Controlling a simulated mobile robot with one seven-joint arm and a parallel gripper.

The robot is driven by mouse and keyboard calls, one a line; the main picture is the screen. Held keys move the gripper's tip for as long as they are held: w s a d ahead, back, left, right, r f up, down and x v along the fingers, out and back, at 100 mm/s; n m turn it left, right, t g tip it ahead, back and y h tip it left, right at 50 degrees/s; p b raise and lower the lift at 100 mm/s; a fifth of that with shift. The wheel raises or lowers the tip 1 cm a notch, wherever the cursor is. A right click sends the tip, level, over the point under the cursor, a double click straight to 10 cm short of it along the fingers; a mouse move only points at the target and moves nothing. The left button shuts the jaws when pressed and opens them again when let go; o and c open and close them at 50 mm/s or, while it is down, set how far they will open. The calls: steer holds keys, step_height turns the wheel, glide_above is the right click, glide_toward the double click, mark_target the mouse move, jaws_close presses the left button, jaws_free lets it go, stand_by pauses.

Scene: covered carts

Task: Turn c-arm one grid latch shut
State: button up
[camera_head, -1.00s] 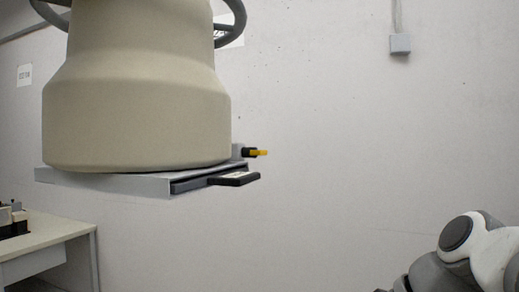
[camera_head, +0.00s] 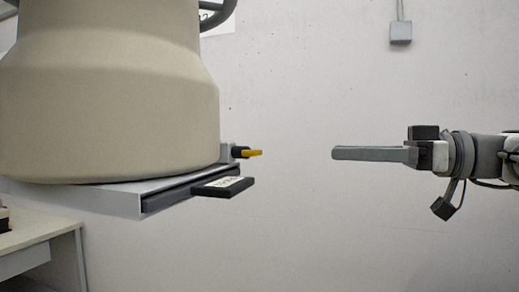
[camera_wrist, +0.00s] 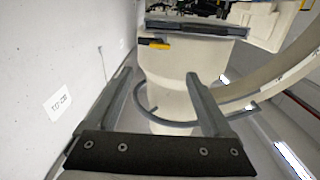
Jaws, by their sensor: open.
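The grid latch (camera_head: 251,153) is a small yellow lever on a black pivot, on the near right side of the c-arm's beige housing (camera_head: 110,100). It points to the right in the head view. It also shows in the wrist view as a yellow bar (camera_wrist: 154,43), beyond my fingers. The grid slot with its dark grid handle (camera_head: 222,187) sits just below and in front of the latch. My gripper (camera_head: 335,153) is to the right of the latch, level with it and apart from it. In the wrist view my gripper (camera_wrist: 157,78) is open, with nothing between its two fingers.
A white bench (camera_head: 40,240) stands at the lower left. A grey wall box (camera_head: 400,33) with a cable is on the back wall. A curved c-arm rail (camera_wrist: 285,70) runs at the right of the wrist view. The space between gripper and latch is clear.

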mark_target(259, 151)
steer(key=p+x, duration=0.2)
steer(key=x, duration=1.1)
steer(key=shift+w+a+f, duration=0.1)
steer(key=shift+a, duration=0.15)
steer(key=shift+c, duration=0.3)
jaws_close()
